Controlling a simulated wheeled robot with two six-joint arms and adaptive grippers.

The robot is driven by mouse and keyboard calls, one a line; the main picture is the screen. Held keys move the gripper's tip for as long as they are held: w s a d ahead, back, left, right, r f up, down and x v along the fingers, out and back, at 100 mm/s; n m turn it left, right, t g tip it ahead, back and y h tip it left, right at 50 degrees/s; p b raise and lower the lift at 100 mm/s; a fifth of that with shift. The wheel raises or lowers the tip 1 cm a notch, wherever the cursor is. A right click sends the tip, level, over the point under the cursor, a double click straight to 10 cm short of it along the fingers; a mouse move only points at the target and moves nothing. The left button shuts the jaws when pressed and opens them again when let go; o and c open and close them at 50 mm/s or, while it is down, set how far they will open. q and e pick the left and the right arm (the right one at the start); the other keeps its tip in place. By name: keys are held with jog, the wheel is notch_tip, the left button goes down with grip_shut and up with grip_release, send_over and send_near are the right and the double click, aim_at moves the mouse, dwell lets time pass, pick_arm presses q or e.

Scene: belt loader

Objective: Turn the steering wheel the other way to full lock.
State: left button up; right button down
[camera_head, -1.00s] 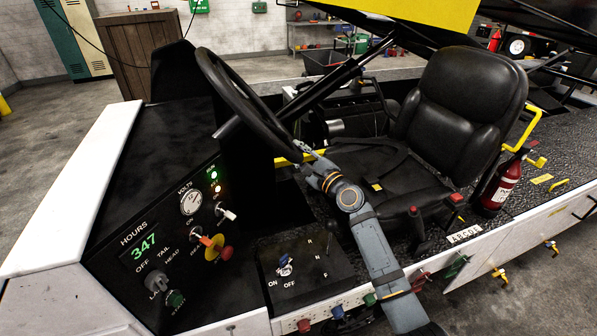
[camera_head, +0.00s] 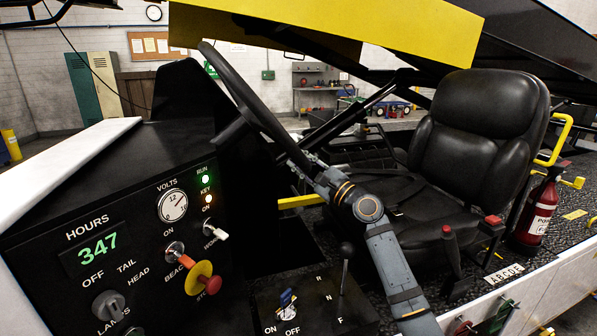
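The black steering wheel (camera_head: 243,95) is seen nearly edge-on, tilted, in front of the black seat (camera_head: 479,128). My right gripper (camera_head: 306,168) is at the lower end of the wheel's rim, and its fingers appear closed around it. The fingertips are small and partly hidden by the rim. The arm reaches up to the wheel from the lower right. My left gripper is not in view.
The black dashboard (camera_head: 140,205) with its gauge, knobs and switches stands left of the wheel. A gear lever (camera_head: 345,262) rises close to my arm. A red extinguisher (camera_head: 537,210) stands beside the seat. A yellow boom (camera_head: 330,25) passes overhead.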

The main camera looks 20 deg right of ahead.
jog(key=c, duration=1.4)
grip_release()
jog(key=o, duration=0.3)
jog(key=shift+w+a, duration=0.1)
jog(key=shift+w, duration=0.1)
jog(key=v, duration=0.7)
jog(key=shift+s+f, duration=0.15)
jog(key=shift+s, duration=0.1)
